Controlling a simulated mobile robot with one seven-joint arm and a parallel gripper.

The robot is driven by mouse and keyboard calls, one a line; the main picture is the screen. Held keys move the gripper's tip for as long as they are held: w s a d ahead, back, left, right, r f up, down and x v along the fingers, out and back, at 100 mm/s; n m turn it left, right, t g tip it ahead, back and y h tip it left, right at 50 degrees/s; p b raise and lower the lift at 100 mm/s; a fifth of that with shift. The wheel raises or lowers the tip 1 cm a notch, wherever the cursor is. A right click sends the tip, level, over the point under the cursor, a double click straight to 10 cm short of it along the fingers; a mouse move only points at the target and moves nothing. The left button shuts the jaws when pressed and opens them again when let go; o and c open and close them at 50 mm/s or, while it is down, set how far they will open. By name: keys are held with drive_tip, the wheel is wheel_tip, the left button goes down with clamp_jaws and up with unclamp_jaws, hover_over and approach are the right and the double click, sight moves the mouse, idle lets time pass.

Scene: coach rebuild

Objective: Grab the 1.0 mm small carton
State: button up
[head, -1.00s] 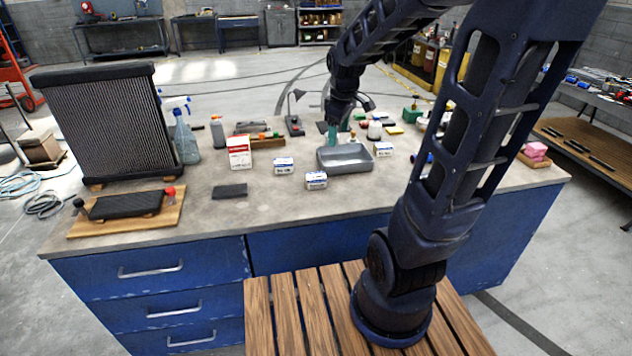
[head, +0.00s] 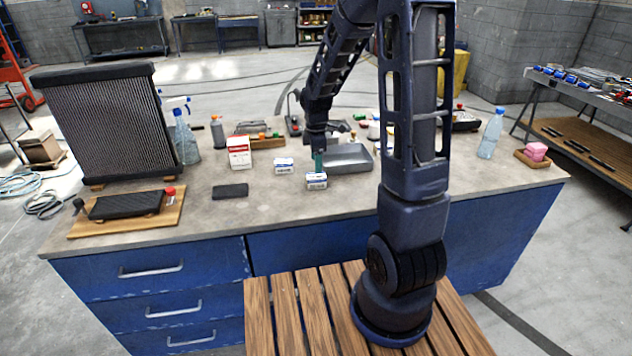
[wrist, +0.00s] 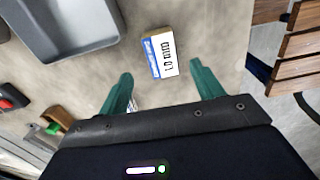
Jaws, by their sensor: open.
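The small white-and-blue carton (wrist: 161,53) reads 1.0 mm, upside down, in the wrist view. It lies on the bench, just past my fingertips and roughly centred between them. In the head view it appears to be the front carton (head: 316,183). My gripper (wrist: 161,76) is open, with two green fingers apart and nothing between them. In the head view my gripper (head: 318,163) hangs just above and behind that carton, and its fingers overlap the carton's top edge. Whether they touch it is unclear. A similar small carton (head: 284,165) stands to the left; its label is unreadable.
A grey metal tray (head: 350,158) lies right of the carton; it also shows in the wrist view (wrist: 98,35). A red-and-white box (head: 239,152) and a dark flat block (head: 230,190) stand to the left. Bare bench lies in front of the carton.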

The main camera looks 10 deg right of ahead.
sight(316, 175)
drive_tip(key=shift+s+f, duration=0.1)
drive_tip(key=shift+f, duration=3.9)
drive_tip(key=c, duration=1.1)
